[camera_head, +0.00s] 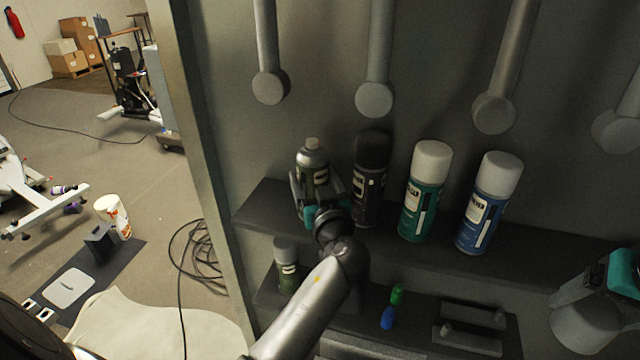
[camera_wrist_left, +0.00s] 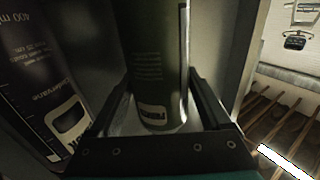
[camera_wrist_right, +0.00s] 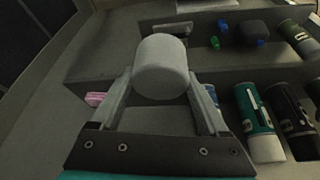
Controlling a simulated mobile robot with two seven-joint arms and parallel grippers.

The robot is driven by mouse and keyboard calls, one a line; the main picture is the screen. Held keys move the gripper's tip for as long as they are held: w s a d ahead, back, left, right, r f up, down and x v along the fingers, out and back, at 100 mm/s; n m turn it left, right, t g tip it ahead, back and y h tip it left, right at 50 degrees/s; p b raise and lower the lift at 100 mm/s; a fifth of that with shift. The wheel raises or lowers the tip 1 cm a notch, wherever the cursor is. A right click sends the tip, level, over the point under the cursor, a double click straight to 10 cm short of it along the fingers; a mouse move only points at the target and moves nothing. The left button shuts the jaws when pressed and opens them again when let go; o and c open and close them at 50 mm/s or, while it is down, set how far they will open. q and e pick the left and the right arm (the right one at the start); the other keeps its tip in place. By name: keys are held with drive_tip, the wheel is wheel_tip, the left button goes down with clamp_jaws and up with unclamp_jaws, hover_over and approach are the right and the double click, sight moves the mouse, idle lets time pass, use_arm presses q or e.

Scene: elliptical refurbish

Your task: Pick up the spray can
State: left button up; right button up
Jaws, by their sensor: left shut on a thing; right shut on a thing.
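A dark green spray can with a silver top (camera_head: 313,160) stands upright at the left end of the upper shelf. My left gripper (camera_head: 318,198) is shut on it from the front. In the left wrist view the can's dark green body (camera_wrist_left: 160,75) is between the fingers (camera_wrist_left: 165,115). I cannot tell whether its base touches the shelf. My right gripper (camera_wrist_right: 160,95) is shut on a light grey cylinder (camera_wrist_right: 162,62); what this is I cannot tell. In the head view the right gripper is partly cut off at the right edge.
Black (camera_head: 370,180), green (camera_head: 417,205) and blue (camera_head: 482,215) cans stand right of the held can. Another dark green can (camera_head: 287,270) is on the lower shelf below. Pegs (camera_head: 374,100) hang above. The cabinet's side wall (camera_head: 200,140) is close on the left.

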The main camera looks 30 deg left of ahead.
sight(313, 141)
use_arm(q)
drive_tip(key=shift+a+r, duration=0.1)
drive_tip(key=c, duration=0.9)
drive_tip(key=shift+o, duration=0.2)
wheel_tip(313, 141, up, 10)
drive_tip(key=shift+p, duration=0.5)
use_arm(e)
drive_tip(key=shift+r, duration=0.5)
use_arm(q)
drive_tip(key=o, duration=0.9)
clamp_jaws()
